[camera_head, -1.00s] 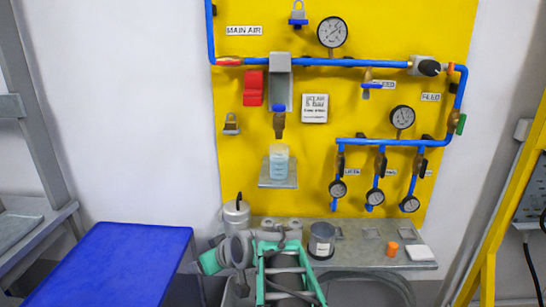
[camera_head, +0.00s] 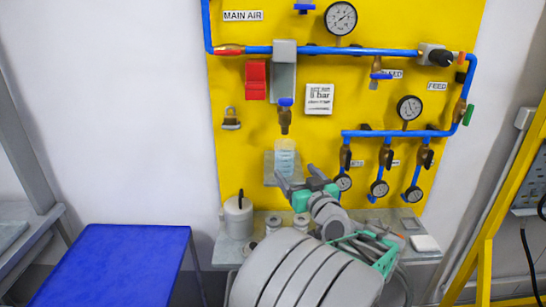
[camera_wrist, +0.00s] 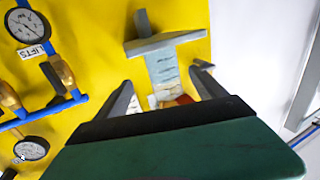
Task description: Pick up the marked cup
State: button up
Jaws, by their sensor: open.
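The marked cup (camera_head: 285,158) is clear with pale blue graduation marks. It stands upright on a small grey shelf (camera_head: 270,170) on the yellow panel, below a brass valve with a blue handle (camera_head: 284,115). My gripper (camera_head: 299,180) is open and empty, just in front of the cup and slightly low and to its right. In the wrist view, which is turned over, the cup (camera_wrist: 163,70) shows between the two spread fingers (camera_wrist: 165,82), with the shelf (camera_wrist: 165,43) above it. I see no finger touching the cup; its top end is partly hidden.
Blue pipes and several gauges (camera_head: 379,188) are close on the right of my gripper. A grey bench (camera_head: 425,258) below holds a metal pot (camera_head: 238,216) and small items. A blue table (camera_head: 125,260) is at the left, a yellow frame (camera_head: 500,210) at the right.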

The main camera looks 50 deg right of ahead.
aim_at(284, 157)
jog(key=p+x, duration=0.1)
jog(key=x, duration=0.1)
jog(key=p+x, duration=0.1)
jog(key=x, duration=0.2)
jog(key=r+p+x, duration=0.1)
jog(key=p+x, duration=0.1)
jog(key=x, duration=0.1)
jog(key=shift+w+a, duration=0.2)
jog(key=shift+w+d+f, duration=0.1)
jog(key=c, duration=1.5)
jog(key=shift+c, duration=0.7)
jog(key=shift+r, duration=0.2)
